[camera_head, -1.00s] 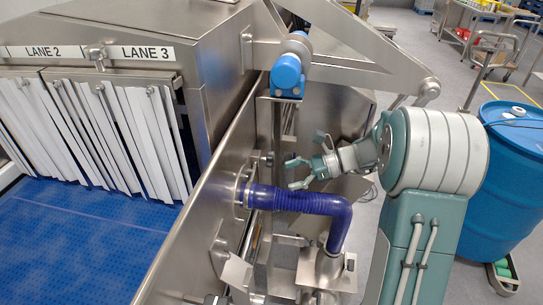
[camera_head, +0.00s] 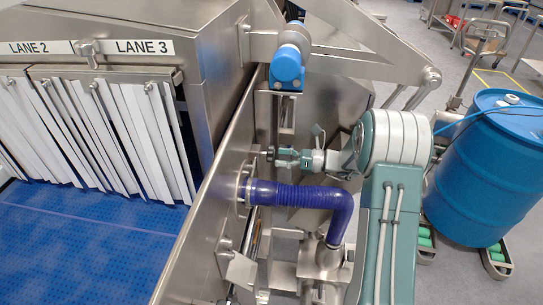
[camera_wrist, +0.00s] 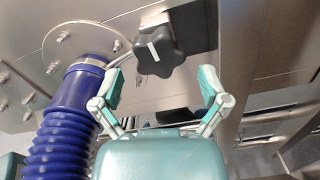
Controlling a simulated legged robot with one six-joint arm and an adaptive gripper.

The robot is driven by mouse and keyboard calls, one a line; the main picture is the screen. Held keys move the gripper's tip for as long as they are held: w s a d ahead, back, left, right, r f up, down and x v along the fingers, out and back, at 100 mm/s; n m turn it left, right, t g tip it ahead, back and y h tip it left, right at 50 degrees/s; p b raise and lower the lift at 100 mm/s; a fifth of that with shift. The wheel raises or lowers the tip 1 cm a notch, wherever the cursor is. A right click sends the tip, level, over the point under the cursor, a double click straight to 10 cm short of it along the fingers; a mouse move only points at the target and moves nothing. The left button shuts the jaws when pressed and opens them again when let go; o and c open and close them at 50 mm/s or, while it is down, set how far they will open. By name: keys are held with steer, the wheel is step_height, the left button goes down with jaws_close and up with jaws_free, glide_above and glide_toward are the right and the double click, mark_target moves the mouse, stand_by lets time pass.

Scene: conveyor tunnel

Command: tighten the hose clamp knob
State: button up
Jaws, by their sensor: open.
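A dark lobed knob (camera_wrist: 160,51) with a white mark shows in the wrist view, beside the clamped end of the blue ribbed hose (camera_wrist: 62,140). A metal band (camera_wrist: 88,63) circles the hose end at a round bolted flange (camera_wrist: 85,45). My gripper (camera_wrist: 160,84) is open and empty. Its two fingers stand apart with the knob beyond them, roughly centred in the gap; contact is not visible. In the head view my gripper (camera_head: 277,157) is close to the steel wall, above the hose (camera_head: 300,197); the knob is small and hard to make out there.
The steel side wall (camera_head: 228,170) runs along the blue conveyor belt (camera_head: 80,240). A blue-capped unit (camera_head: 287,68) hangs above my gripper. A steel pump-like fitting (camera_head: 322,262) stands below the hose. A blue drum (camera_head: 488,165) stands on the right.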

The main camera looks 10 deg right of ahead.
steer(key=shift+x, duration=1.35)
steer(key=shift+d, duration=0.1)
steer(key=c, duration=1.2)
steer(key=shift+o, duration=0.2)
steer(key=shift+m, duration=0.5)
steer(key=o, duration=1.2)
steer(key=shift+c, duration=0.2)
steer(key=v, duration=1.2)
